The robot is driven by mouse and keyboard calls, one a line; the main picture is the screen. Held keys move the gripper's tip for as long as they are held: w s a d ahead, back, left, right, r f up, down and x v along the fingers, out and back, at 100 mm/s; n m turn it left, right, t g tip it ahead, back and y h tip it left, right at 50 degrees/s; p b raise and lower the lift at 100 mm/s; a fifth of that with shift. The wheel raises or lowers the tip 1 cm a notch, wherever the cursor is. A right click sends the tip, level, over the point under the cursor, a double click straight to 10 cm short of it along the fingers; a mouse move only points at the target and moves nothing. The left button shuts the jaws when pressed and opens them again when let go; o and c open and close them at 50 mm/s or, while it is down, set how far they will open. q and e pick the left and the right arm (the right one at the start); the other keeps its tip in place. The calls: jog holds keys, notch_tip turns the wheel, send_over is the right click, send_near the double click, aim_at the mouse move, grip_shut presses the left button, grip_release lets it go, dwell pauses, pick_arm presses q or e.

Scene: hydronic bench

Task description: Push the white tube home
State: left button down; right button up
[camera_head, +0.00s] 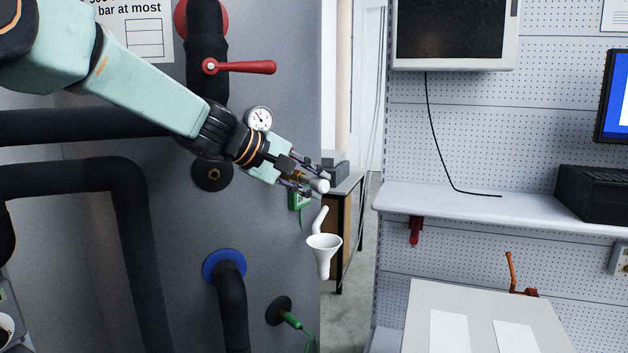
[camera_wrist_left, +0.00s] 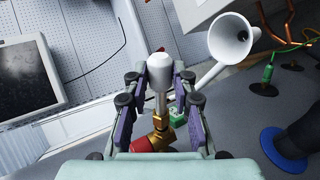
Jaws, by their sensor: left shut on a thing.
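The white tube (camera_wrist_left: 159,82) points away from the camera between my left gripper's fingers in the left wrist view. It has a thick rounded end and a thinner stem at a brass fitting (camera_wrist_left: 160,124) with a red part. In the head view its white end (camera_head: 320,186) shows at the fingertips. My left gripper (camera_head: 302,177) is shut on the tube, and its fingers also flank it in the wrist view (camera_wrist_left: 160,100). How far the tube sits in the fitting cannot be told. My right gripper is not in view.
A white funnel (camera_head: 323,243) with a slanted white piece is below the gripper; it also shows in the wrist view (camera_wrist_left: 231,40). A red lever (camera_head: 245,67), a gauge (camera_head: 259,118) and black pipes (camera_head: 130,200) are on the grey tank. A shelf (camera_head: 470,203) stands right.

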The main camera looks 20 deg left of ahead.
pick_arm(q)
jog(key=shift+w+a+r, duration=0.1)
jog(key=shift+w+a, duration=0.2)
jog(key=shift+a, duration=0.05)
dwell(0.3)
jog(key=c, duration=1)
grip_release()
jog(key=shift+a, duration=0.1)
jog(key=shift+s, duration=0.15)
jog(key=shift+v, duration=5.8)
jog(key=shift+s+a, duration=0.1)
